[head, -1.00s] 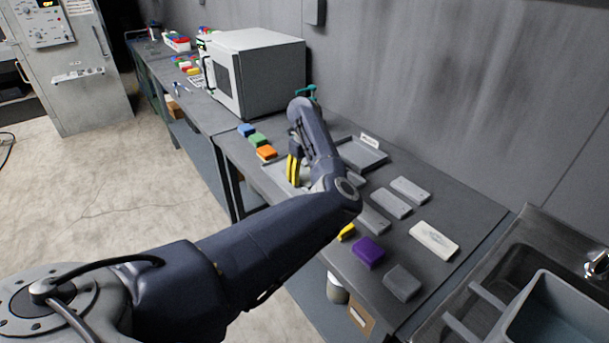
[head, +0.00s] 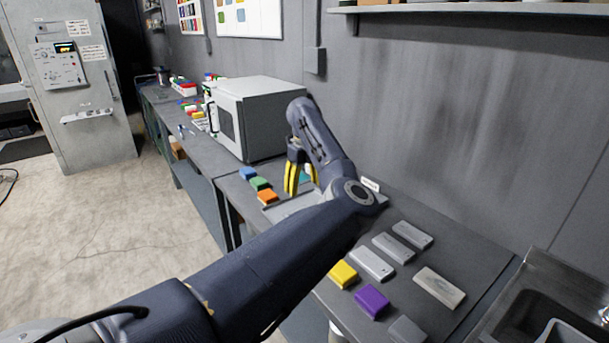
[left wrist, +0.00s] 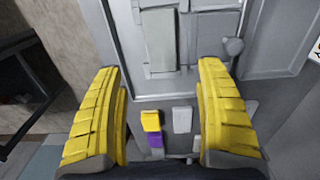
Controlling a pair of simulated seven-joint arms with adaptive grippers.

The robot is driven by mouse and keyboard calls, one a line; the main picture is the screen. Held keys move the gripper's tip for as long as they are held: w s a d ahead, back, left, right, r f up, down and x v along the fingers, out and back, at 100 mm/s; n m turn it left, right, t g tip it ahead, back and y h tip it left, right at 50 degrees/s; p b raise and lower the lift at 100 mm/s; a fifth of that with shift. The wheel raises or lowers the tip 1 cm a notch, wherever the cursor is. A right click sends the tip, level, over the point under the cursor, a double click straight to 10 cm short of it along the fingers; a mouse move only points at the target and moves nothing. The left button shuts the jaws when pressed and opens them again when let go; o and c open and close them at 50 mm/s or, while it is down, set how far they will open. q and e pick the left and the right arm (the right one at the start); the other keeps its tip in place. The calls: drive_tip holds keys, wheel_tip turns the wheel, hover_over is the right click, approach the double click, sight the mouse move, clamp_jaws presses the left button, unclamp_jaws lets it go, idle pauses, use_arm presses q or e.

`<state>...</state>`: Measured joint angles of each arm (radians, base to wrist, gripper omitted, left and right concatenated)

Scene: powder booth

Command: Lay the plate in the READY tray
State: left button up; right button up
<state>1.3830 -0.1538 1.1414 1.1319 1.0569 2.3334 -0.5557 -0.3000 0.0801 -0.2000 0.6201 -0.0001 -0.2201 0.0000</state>
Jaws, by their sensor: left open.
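A pale grey plate-like piece (left wrist: 160,40) lies in a grey tray (left wrist: 205,20) beyond the fingertips. That tray's rim shows in the head view (head: 277,214), largely hidden by my arm. A second grey tray (left wrist: 280,45) lies to its right, and a small white sign (head: 370,184) stands behind my elbow, its text unreadable. My right gripper is out of view.
Blue, green and orange blocks (head: 267,197) line the bench's left edge. Yellow (head: 343,273) and purple (head: 372,300) blocks and several grey bars (head: 392,249) lie right of my arm.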

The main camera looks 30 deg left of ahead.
use_arm(q)
wheel_tip(320, 180, up, 4)
drive_tip(key=shift+f, duration=0.1)
drive_tip(key=shift+r, duration=0.25)
drive_tip(key=shift+c, duration=1.4)
drive_tip(key=shift+d+f, duration=0.1)
drive_tip(key=shift+f, duration=0.05)
wheel_tip(320, 180, down, 17)
drive_tip(key=shift+d+f, duration=0.1)
drive_tip(key=shift+o, duration=0.2)
drive_tip(key=c, duration=1.2)
drive_tip(key=shift+c, duration=0.2)
